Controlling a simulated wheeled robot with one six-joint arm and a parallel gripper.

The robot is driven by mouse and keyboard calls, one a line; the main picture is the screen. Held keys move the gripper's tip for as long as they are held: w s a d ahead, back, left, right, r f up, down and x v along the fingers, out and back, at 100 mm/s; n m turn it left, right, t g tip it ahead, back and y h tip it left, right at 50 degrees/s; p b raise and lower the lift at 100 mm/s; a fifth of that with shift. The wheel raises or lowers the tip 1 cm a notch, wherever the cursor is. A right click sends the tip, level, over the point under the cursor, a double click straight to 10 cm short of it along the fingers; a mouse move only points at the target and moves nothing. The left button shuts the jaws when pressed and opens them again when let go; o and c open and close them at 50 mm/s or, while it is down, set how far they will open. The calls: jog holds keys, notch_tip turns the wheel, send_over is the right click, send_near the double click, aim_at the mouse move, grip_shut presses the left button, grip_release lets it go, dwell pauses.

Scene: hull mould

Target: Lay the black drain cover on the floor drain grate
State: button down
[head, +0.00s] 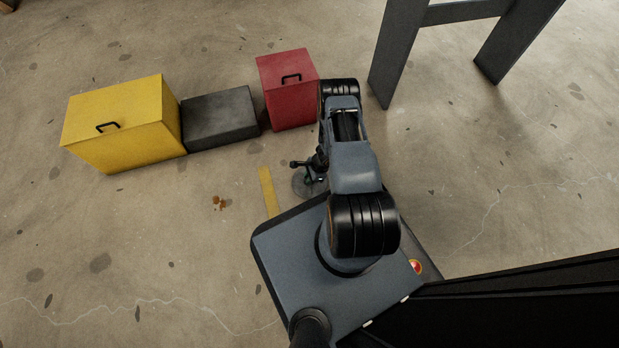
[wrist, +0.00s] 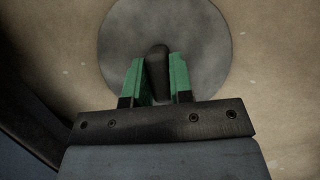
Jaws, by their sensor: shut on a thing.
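My gripper (wrist: 157,64) has green fingers and is shut on an upright dark handle (wrist: 159,72). Below the handle lies a round, plain, dark grey disc (wrist: 205,45), which looks like the drain cover with its handle; its near part is hidden by the gripper. In the head view my gripper (head: 314,172) points down beside my base, and part of the round disc (head: 300,186) shows under it. I cannot tell whether the disc touches the floor. No separate drain grate can be made out in either view.
A yellow box (head: 125,120), a low dark grey box (head: 220,118) and a red box (head: 288,90) stand in a row beyond. A yellow strip (head: 268,190) and brown spots (head: 218,203) mark the floor. Grey stand legs (head: 392,55) are upper right. Floor at left is clear.

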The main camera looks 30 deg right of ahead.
jog(key=c, duration=1)
grip_release()
jog(key=w+p+v, duration=0.1)
jog(key=p+v, duration=0.4)
jog(key=v, duration=0.7)
jog(key=w+a+r+n, duration=0.2)
jog(key=r+n, duration=0.1)
jog(key=r, duration=0.6)
jog(key=w+a+r+n, duration=0.1)
jog(key=a+r+n, duration=0.25)
jog(key=r, duration=0.65)
jog(key=w+a+r+n, duration=0.1)
jog(key=w+r+n, duration=0.15)
jog(key=r, duration=0.65)
jog(key=s+a+r+n+h, duration=0.2)
jog(key=s+a+r+n, duration=0.1)
jog(key=s+r+n, duration=0.2)
jog(key=s+a+r+n+t+h, duration=0.1)
jog(key=s+a+r+n+h, duration=0.1)
jog(key=s+r+n, duration=0.4)
jog(key=s+a+r, duration=0.1)
jog(key=s+r, duration=0.3)
jog(key=r, duration=0.4)
jog(key=shift+s+t, duration=0.2)
jog(key=shift+t, duration=0.1)
